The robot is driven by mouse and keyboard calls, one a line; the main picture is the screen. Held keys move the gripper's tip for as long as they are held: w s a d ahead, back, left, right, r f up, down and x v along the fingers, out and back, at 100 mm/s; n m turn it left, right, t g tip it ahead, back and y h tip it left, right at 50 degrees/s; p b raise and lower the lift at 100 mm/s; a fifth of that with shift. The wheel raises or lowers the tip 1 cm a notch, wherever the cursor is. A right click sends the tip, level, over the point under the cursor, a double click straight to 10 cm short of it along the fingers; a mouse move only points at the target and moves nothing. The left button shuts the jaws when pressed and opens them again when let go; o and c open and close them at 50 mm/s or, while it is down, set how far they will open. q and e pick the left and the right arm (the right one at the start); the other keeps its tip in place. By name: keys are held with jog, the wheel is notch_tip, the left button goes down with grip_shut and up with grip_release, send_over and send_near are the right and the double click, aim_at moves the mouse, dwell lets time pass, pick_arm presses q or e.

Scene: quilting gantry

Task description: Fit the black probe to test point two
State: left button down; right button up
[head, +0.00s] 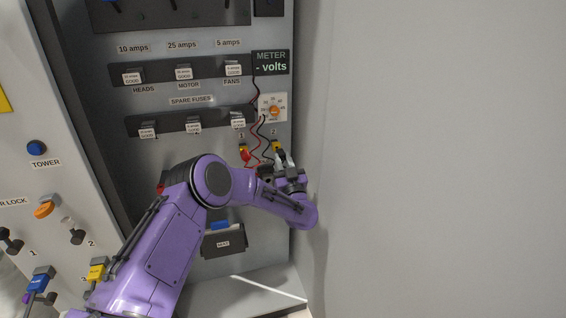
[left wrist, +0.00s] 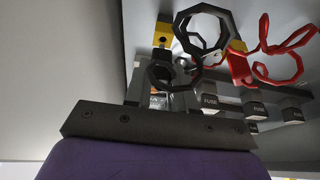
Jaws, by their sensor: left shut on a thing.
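My left gripper (head: 283,164) is shut on the black probe (head: 280,154), right at the yellow test point two (head: 276,146) on the panel. In the left wrist view the black probe (left wrist: 161,76) shows close to the yellow test point (left wrist: 163,34). I cannot tell whether its tip is inside or only near it. A black lead runs from the probe up to the meter (head: 270,62), which reads "- volts". The red probe (head: 243,153) sits at test point one, to the left, with its red lead looping beside it. My right gripper is out of view.
An orange meter dial (head: 273,110) is above the test points. Fuse rows (head: 193,123) line the panel to the left. A dark bin (head: 224,241) is mounted below. A plain grey wall (head: 430,150) stands close on the right. Leads hang loosely around the probes.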

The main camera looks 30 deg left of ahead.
pick_arm(q)
jog(key=shift+w+a+b, duration=0.65)
jog(key=shift+w+a, duration=0.1)
jog(key=shift+a, duration=0.15)
jog(key=c, duration=0.9)
grip_release()
jog(key=shift+o, duration=0.2)
jog(key=v, duration=1)
jog(key=shift+d, duration=0.2)
jog(key=shift+s, duration=0.15)
